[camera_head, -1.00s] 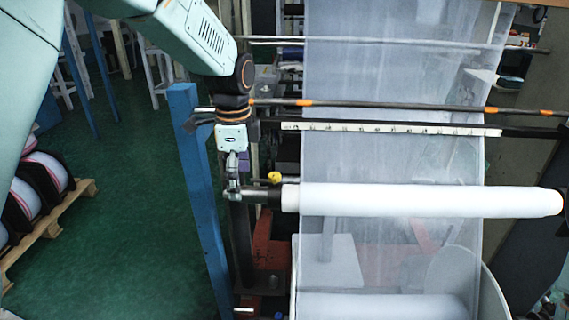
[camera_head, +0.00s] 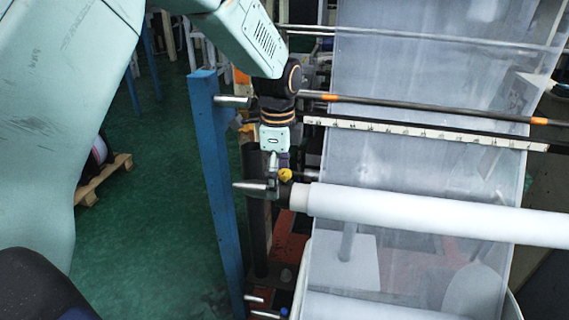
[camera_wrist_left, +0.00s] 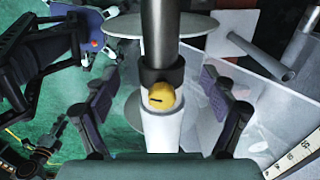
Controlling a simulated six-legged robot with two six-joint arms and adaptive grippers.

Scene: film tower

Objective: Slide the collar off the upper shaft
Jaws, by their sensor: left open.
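The upper shaft (camera_head: 250,188) sticks out as a grey tapered end left of a white roll (camera_head: 400,212). In the left wrist view the grey shaft (camera_wrist_left: 173,30) runs down from the top. The black collar (camera_wrist_left: 164,72) sits around it and has a yellow knob (camera_wrist_left: 161,96). The knob (camera_head: 285,174) also shows in the head view. My left gripper (camera_head: 273,178) is over the shaft near the collar. In the wrist view its fingers (camera_wrist_left: 158,98) are open, one on each side of the collar, with visible gaps.
A blue post (camera_head: 214,160) stands left of the shaft end. A dark bar and a white ruler strip (camera_head: 420,133) cross behind my left gripper. A translucent film sheet (camera_head: 400,80) hangs at the right. Green floor (camera_head: 140,240) is open at the left.

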